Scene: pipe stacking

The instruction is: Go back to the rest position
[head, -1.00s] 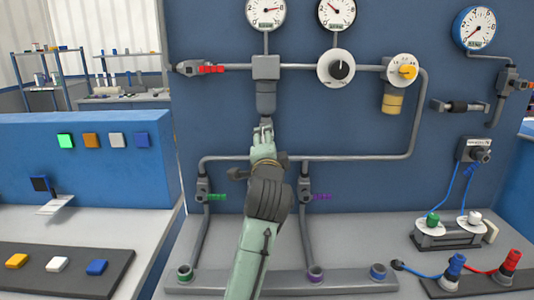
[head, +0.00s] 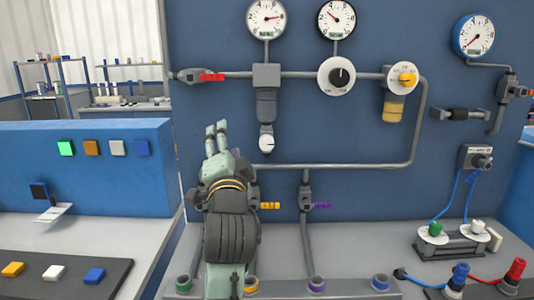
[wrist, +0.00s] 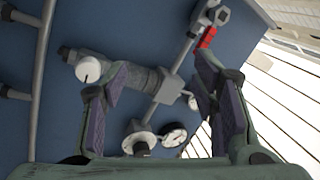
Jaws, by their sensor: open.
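My gripper (head: 216,136) is raised in front of the blue panel in the head view, its two fingers open and pointing up and away. It is left of and apart from a white round knob (head: 266,143) under a grey cylindrical unit (head: 267,104). In the wrist view my gripper (wrist: 162,85) shows both dark-padded fingers wide apart with nothing held. The white knob (wrist: 88,70) and the cylinder (wrist: 135,78) appear there beyond the fingers. My arm hides the lower left pipe and its green handle.
Pipes, gauges (head: 337,18), a red-handled valve (head: 211,77) and a yellow knob (head: 407,78) are fixed to the panel (head: 360,120). Yellow (head: 270,205) and purple (head: 320,205) handles sit lower. A blue box with coloured buttons (head: 90,147) stands left. Cables and plugs lie right.

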